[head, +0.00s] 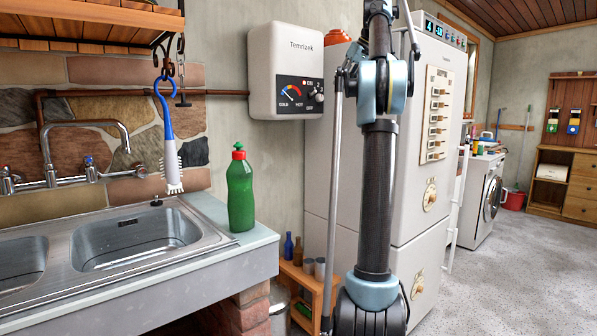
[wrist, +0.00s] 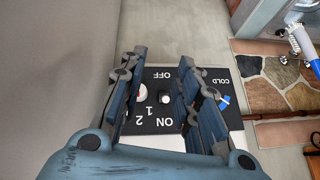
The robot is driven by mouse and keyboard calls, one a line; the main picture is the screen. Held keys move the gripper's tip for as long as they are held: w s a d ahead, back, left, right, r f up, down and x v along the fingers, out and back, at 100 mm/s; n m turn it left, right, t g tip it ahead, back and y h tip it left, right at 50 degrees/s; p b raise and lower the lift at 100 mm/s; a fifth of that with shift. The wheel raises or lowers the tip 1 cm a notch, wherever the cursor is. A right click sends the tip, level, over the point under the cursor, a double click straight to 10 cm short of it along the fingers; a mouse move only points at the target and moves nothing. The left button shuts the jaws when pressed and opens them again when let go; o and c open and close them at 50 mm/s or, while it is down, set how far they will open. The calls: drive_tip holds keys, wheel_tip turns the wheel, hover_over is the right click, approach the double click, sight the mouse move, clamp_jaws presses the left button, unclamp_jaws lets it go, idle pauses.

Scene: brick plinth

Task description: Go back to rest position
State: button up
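My gripper (wrist: 160,56) is open and empty in the wrist view. Its two dark blue fingers stand apart, over the black control panel (wrist: 161,122) of the white water heater (head: 287,60). Between the fingers I see the marks OFF, ON, 1 and 2 and a small white spot (wrist: 165,100). In the head view the heater hangs on the wall, with its dial (head: 291,95) and a knob (head: 318,97) on the panel. My arm rises upright in front of the fridge there, and the gripper itself cannot be made out. I cannot tell whether the fingers touch the panel.
A green bottle (head: 240,190) stands on the sink counter (head: 222,218). A blue-handled brush (head: 170,150) hangs over the sink. The fridge (head: 432,130) stands close behind my arm. Open floor (head: 500,275) lies to the right, before a washing machine (head: 484,203).

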drive_tip(key=s+a+f+m+g+h, duration=0.1)
drive_tip(key=s+a+f, duration=0.3)
drive_tip(key=s+f, duration=0.85)
drive_tip(key=s+a+f+m+g+h, duration=0.15)
drive_tip(key=s+a+f, duration=0.35)
drive_tip(key=s+f, duration=0.75)
drive_tip(key=s+f+m, duration=0.1)
drive_tip(key=s+f, duration=0.6)
drive_tip(key=f, duration=0.4)
drive_tip(key=s+f+h, duration=0.1)
drive_tip(key=s+f, duration=0.7)
drive_tip(key=f, duration=0.4)
drive_tip(key=s+f+m+h, duration=0.1)
drive_tip(key=s+f, duration=0.7)
drive_tip(key=f, duration=0.3)
drive_tip(key=shift+s+d+f+m, duration=0.15)
drive_tip(key=shift+d+f+m, duration=0.05)
drive_tip(key=shift+m, duration=0.15)
drive_tip(key=shift+w+f, duration=0.2)
drive_tip(key=shift+w, duration=0.3)
